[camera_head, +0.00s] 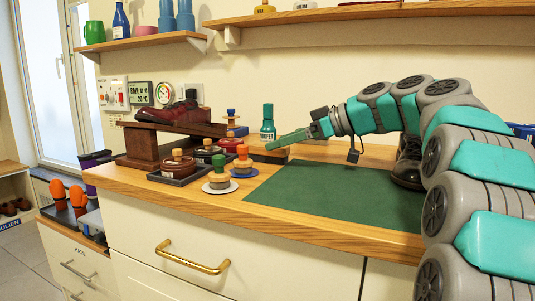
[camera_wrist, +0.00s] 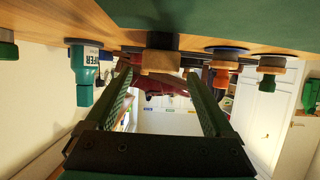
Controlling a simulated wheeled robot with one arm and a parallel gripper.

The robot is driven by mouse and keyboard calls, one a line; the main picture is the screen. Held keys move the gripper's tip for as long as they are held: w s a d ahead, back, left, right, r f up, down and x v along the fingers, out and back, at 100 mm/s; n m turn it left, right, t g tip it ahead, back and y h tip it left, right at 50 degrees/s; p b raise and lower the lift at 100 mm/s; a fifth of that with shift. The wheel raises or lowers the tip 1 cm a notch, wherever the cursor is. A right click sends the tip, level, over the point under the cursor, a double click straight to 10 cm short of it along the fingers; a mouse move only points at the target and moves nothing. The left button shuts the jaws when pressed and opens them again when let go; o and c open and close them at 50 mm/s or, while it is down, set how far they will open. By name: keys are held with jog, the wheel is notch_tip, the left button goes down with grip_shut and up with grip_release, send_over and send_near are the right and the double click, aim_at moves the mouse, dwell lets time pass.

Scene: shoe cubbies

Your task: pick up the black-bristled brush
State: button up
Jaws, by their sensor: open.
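The black-bristled brush appears in the wrist view as a wooden block (camera_wrist: 160,62) with dark bristles against the counter; this view looks upside down. In the head view, what looks like its wooden back (camera_head: 263,154) shows by my fingertips, on the counter left of the green mat; its bristles are mostly hidden. My gripper (camera_head: 274,146) is open, with green fingers reaching left, low over the counter. In the wrist view, the brush lies between and just beyond the spread fingertips (camera_wrist: 158,78). I cannot tell whether they touch it.
A teal bottle (camera_head: 267,124) stands close behind the brush. An orange-knobbed brush (camera_head: 243,160) and a green-knobbed one (camera_head: 219,172) stand to its left. A dark tray (camera_head: 170,181) holds tins, with a shoe on a wooden stand (camera_head: 142,148) behind. The green mat (camera_head: 335,193) is mostly clear.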

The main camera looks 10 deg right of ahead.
aim_at(267, 153)
jog(key=shift+x, duration=2.4)
grip_shut()
